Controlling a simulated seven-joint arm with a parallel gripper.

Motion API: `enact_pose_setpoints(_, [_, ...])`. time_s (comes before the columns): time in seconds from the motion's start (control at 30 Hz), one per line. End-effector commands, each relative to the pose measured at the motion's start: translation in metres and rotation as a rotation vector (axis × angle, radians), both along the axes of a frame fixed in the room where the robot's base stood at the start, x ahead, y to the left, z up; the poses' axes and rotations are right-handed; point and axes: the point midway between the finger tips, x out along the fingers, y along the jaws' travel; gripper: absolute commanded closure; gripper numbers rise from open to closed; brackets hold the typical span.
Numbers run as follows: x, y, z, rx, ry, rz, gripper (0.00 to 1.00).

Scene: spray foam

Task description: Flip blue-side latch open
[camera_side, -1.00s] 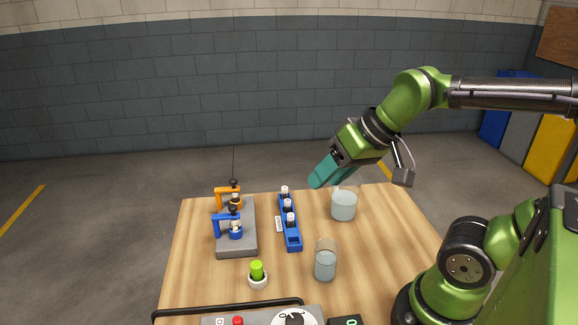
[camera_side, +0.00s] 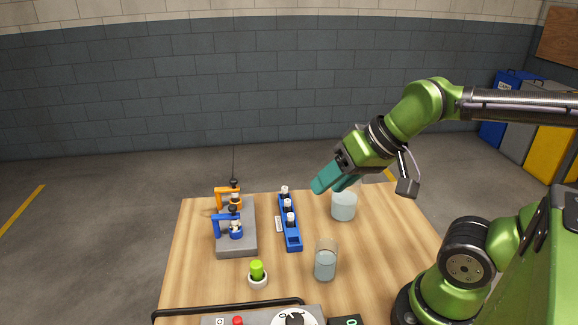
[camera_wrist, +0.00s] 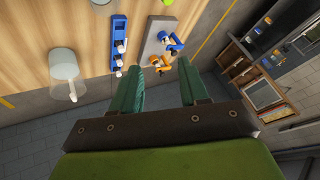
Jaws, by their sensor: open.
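The blue-side latch (camera_side: 224,219) is a blue arm on the near half of the grey base block (camera_side: 238,252), at the left of the table. It also shows in the wrist view (camera_wrist: 174,42). The arm reaches over a small bottle with a blue holder (camera_side: 236,231). An orange latch (camera_side: 226,191) stands behind it on the same block. My gripper (camera_side: 320,186) is in the air above the back right of the table, well to the right of the latches. In the wrist view its two green fingers (camera_wrist: 160,92) are apart with nothing between them.
A blue rack (camera_side: 292,240) with several white-capped vials stands between the latches and my gripper. Glass beakers stand at the right (camera_side: 344,207) and front right (camera_side: 325,264). A green-capped item (camera_side: 257,271) and a control panel (camera_side: 262,320) are at the front.

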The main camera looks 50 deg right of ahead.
Motion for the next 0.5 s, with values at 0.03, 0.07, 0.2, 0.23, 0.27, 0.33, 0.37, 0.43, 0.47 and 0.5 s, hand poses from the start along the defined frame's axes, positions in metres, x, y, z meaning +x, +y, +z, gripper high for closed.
enact_pose_setpoints(0.03, [0.000, 0.000, 0.000, 0.000, 0.000, 0.000, 0.60])
enact_pose_setpoints(0.07, [0.000, 0.000, 0.000, 0.000, 0.001, -0.001, 0.65])
enact_pose_setpoints(0.2, [0.003, -0.005, -0.010, 0.000, 0.042, -0.020, 0.86])
enact_pose_setpoints(0.23, [0.005, -0.006, -0.013, 0.000, 0.057, -0.026, 0.91])
enact_pose_setpoints(0.27, [0.009, -0.008, -0.014, -0.001, 0.072, -0.033, 0.96])
enact_pose_setpoints(0.33, [0.020, -0.013, -0.016, -0.001, 0.105, -0.052, 1.00])
enact_pose_setpoints(0.37, [0.027, -0.015, -0.017, 0.002, 0.122, -0.060, 1.00])
enact_pose_setpoints(0.43, [0.043, -0.021, -0.017, 0.002, 0.164, -0.068, 1.00])
enact_pose_setpoints(0.47, [0.051, -0.023, -0.017, 0.001, 0.182, -0.066, 1.00])
enact_pose_setpoints(0.5, [0.061, -0.026, -0.017, -0.002, 0.205, -0.057, 1.00])
